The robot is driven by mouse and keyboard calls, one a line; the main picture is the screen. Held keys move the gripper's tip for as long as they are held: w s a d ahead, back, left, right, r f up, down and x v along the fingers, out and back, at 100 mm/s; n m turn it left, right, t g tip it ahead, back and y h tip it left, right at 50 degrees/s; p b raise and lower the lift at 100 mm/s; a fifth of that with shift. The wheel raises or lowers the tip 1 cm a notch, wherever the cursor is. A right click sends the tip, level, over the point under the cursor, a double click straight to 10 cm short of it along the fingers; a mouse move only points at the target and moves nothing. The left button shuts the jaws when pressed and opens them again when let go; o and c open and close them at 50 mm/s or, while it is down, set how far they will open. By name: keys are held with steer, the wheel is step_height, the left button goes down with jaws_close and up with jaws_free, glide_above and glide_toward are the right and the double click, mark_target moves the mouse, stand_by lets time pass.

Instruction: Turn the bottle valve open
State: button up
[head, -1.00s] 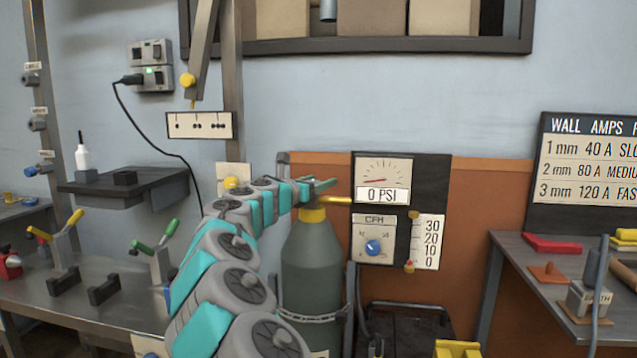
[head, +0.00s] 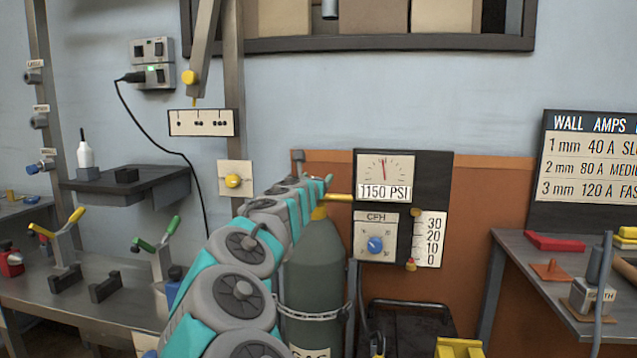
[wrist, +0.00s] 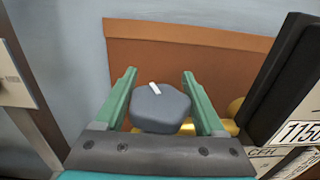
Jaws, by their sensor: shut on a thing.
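The bottle valve is a dark grey rounded knob (wrist: 160,108) with a white mark on top, seen in the wrist view. My gripper (wrist: 160,100) has its two green fingers on either side of the knob, shut on it. In the head view my gripper (head: 318,186) is at the top of the grey-green gas bottle (head: 315,265), and my arm hides the knob. The bottle stands upright with a chain around it. The gauge (head: 384,178) right of the valve reads 1150 PSI, its needle pointing nearly straight up.
A CFH panel with a blue knob (head: 375,245) and a flow scale (head: 429,240) sit below and beside the gauge. A workbench with clamps (head: 120,305) is at the left. A table with tools (head: 525,265) is at the right. The gauge's dark housing is close to my gripper's right.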

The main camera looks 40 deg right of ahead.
steer(key=n+t+y+b, duration=0.3)
steer(key=shift+w+a+f+y, duration=0.15)
steer(key=shift+w+f+y, duration=0.05)
steer(key=shift+y, duration=0.1)
steer(key=n+t+y, duration=0.1)
steer(key=y, duration=0.1)
steer(key=n+t+y+b, duration=0.1)
steer(key=n+y, duration=0.1)
steer(key=shift+w+a, duration=0.2)
steer(key=shift+a, duration=0.15)
steer(key=n+y, duration=0.1)
steer(key=y, duration=0.1)
steer(key=n+t+y, duration=0.1)
steer(key=n+y, duration=0.1)
steer(key=shift+w+a+r+t+y+b, duration=0.2)
steer(key=shift+a+t+y+b, duration=0.1)
steer(key=shift+a+y+b, duration=0.1)
steer(key=shift+a+r+n+y, duration=0.1)
steer(key=shift+a+n+y, duration=0.15)
steer(key=shift+n+y, duration=0.5)
steer(key=shift+a+n+y, duration=0.2)
steer(key=shift+n+y, duration=0.25)
steer(key=shift+y, duration=0.5)
steer(key=o, duration=1.3)
steer(key=shift+o, duration=0.2)
